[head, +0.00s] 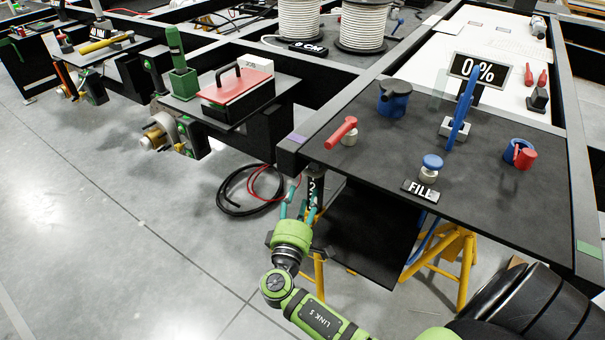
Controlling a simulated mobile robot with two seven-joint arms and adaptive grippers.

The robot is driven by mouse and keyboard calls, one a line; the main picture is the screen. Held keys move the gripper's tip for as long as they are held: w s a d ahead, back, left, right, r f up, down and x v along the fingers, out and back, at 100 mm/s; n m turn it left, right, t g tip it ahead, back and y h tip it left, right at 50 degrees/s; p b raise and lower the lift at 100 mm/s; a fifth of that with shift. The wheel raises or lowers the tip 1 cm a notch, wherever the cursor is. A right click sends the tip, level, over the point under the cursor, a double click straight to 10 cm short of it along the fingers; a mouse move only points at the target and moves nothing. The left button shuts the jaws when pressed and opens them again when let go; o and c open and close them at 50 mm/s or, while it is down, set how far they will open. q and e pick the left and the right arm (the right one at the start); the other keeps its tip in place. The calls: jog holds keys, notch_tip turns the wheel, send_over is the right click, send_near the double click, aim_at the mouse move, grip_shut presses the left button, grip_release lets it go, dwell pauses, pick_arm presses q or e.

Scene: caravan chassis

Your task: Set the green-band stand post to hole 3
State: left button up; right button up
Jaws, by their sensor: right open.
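A dark stand post (317,183) with a white "2" on it hangs below the near corner of the chassis frame, above yellow stand legs (319,275). No green band can be made out on it. My right gripper (298,194) has its teal fingers apart at this post, overlapping it in the picture; I cannot tell whether they touch it. The gripper is open, and its palm hides part of the stand below. A second yellow stand (457,262) is under the deck farther right; its post is mostly hidden. My left gripper is out of view.
The dark deck (390,150) carries a red lever (341,132), a blue knob (432,162), a "FILL" label (420,190) and a "0 %" display (479,71). A purple tag (297,138) and a green tag (588,250) mark the frame. Cables (250,190) lie on open floor.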

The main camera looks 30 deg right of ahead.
jog(key=w+d+r+n+t, duration=0.1)
jog(key=w+d+r, duration=0.1)
jog(key=w+d, duration=0.2)
jog(key=shift+w, duration=1.05)
jog(key=shift+d, duration=0.1)
grip_shut()
